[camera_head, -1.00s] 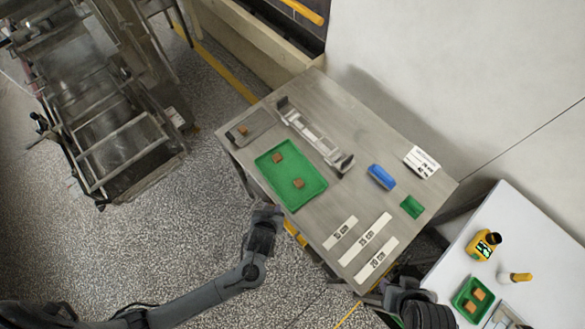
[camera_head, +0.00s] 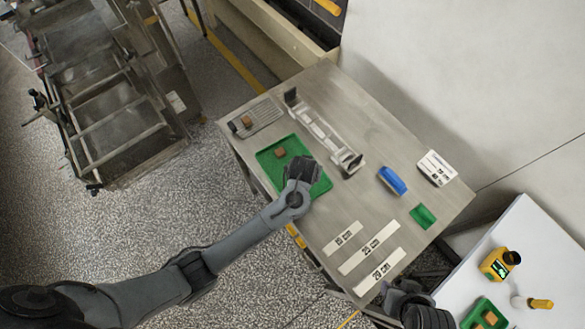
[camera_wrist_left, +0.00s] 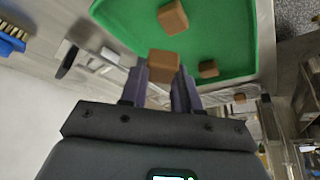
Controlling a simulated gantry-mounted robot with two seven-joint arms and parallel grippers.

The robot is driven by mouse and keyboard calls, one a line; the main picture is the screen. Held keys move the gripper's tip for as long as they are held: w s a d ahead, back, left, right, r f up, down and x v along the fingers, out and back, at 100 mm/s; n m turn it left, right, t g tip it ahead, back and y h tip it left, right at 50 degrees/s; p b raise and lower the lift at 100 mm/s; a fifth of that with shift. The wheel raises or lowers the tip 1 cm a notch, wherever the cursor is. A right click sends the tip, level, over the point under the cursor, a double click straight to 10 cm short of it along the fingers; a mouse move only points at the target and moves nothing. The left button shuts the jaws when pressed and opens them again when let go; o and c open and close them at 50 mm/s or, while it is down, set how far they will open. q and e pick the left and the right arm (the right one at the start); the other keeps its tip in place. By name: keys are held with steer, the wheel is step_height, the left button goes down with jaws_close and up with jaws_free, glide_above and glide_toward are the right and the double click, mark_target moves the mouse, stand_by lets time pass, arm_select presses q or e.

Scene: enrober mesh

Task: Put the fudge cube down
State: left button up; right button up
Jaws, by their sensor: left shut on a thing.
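My left gripper (camera_head: 302,172) is over the right end of the green tray (camera_head: 268,163) in the head view. In the left wrist view, its fingers (camera_wrist_left: 162,84) are shut on a brown fudge cube (camera_wrist_left: 163,65), which appears in front of the edge of the green tray (camera_wrist_left: 235,30). Two other cubes show in the tray there, one nearer the middle (camera_wrist_left: 173,17) and one near the edge (camera_wrist_left: 208,68). In the head view one tray cube (camera_head: 280,153) shows; my gripper hides the rest. My right gripper (camera_head: 415,305) is at the bottom edge, its fingers unclear.
A wire rack (camera_head: 262,115) with a cube (camera_head: 246,121) lies behind the tray. A long metal fixture (camera_head: 322,130) lies beside it. A blue brush (camera_head: 392,180), small green dish (camera_head: 423,216) and length strips (camera_head: 368,248) lie to the right. A white table (camera_head: 535,260) stands lower right.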

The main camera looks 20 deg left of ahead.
arm_select(q)
steer(key=a+f, duration=0.1)
steer(key=a, duration=0.1)
steer(key=w+a+f, duration=0.2)
steer(key=a, duration=0.1)
steer(key=shift+w+a+f, duration=0.15)
steer(key=shift+a+f, duration=0.15)
steer(key=shift+f, duration=0.1)
steer(key=shift+f+b, duration=0.3)
steer(key=shift+f, duration=1.65)
